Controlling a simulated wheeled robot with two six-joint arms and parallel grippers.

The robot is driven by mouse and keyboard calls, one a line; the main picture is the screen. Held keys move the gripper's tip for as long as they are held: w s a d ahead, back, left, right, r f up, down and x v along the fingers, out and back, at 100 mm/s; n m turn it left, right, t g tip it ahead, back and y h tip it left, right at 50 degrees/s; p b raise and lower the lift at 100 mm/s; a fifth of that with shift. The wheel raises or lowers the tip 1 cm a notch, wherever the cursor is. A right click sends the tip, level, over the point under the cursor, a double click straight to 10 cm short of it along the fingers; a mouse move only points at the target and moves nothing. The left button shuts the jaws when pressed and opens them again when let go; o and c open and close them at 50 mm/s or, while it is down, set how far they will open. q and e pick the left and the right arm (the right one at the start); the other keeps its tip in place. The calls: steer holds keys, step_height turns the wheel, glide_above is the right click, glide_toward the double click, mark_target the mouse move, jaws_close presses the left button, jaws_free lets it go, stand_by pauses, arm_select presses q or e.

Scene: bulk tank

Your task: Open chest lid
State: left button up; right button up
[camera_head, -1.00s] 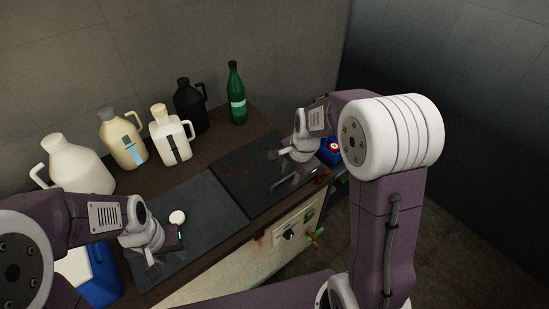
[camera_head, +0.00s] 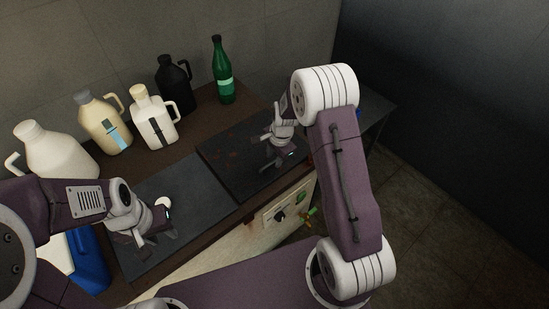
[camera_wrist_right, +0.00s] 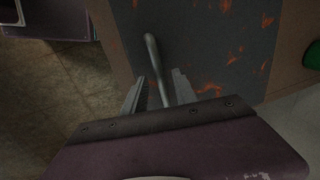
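The chest is a tank with a pale, rust-stained front (camera_head: 245,243) and two dark lids on top. The right lid (camera_head: 225,158) is shut and has orange rust spots, which also show in the right wrist view (camera_wrist_right: 225,60). Its grey bar handle (camera_wrist_right: 152,50) runs between my right gripper's two fingers (camera_wrist_right: 158,88). These fingers are apart, with gaps beside the bar. In the head view my right gripper (camera_head: 275,158) is low over this lid and hides the handle. The left lid (camera_head: 185,190) is shut. My left gripper (camera_head: 157,236) is over it; its finger opening is unclear.
Pale jugs (camera_head: 55,150), a black jug (camera_head: 174,82) and a green bottle (camera_head: 222,75) stand along the back ledge. A blue container (camera_head: 90,262) is at the left. A dial (camera_head: 280,216) and a valve (camera_head: 307,216) are on the front. Floor is clear at right.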

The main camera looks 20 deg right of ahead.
steer(key=shift+w+d+f, duration=0.1)
steer(key=shift+f, duration=0.15)
jaws_close()
stand_by(1.3)
